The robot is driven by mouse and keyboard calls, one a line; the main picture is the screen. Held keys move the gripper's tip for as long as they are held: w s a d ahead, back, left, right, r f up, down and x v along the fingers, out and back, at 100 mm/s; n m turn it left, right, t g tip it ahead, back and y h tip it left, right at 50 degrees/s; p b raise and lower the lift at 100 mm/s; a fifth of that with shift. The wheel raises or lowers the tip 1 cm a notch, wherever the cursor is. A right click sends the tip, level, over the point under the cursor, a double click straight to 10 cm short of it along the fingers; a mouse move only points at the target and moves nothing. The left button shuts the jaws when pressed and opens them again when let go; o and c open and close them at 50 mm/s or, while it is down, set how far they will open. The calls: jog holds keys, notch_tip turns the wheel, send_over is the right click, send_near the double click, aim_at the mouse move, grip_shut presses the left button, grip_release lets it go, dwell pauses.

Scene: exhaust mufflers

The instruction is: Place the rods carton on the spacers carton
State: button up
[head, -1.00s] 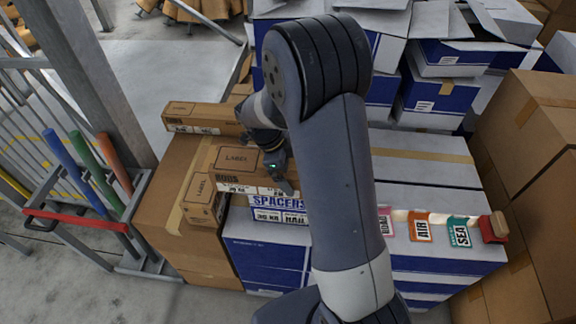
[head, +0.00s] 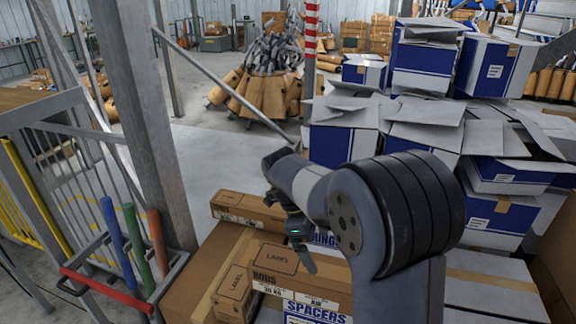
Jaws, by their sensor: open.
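The rods carton (head: 266,263) is a brown box with a label panel on top and RODS on its front. It appears to rest on the spacers carton (head: 300,311), whose white-and-blue SPACERS front shows directly below it. My gripper (head: 304,259) is open and empty in the head view. It shows against the top of the rods carton, and I cannot tell the gap between them. My arm hides what lies right of the rods carton. The lower part of the spacers carton is outside the picture.
Open blue-and-white boxes (head: 425,136) are stacked at the back right. A grey post (head: 148,120) and a rack with coloured tubes (head: 133,250) stand at the left.

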aim_at(333, 272)
jog(key=p+x, duration=0.2)
jog(key=x, duration=1)
jog(key=shift+s+d+r, duration=0.1)
jog(key=shift+s, duration=0.05)
jog(key=shift+r+b, duration=0.3)
jog(key=shift+r, duration=1)
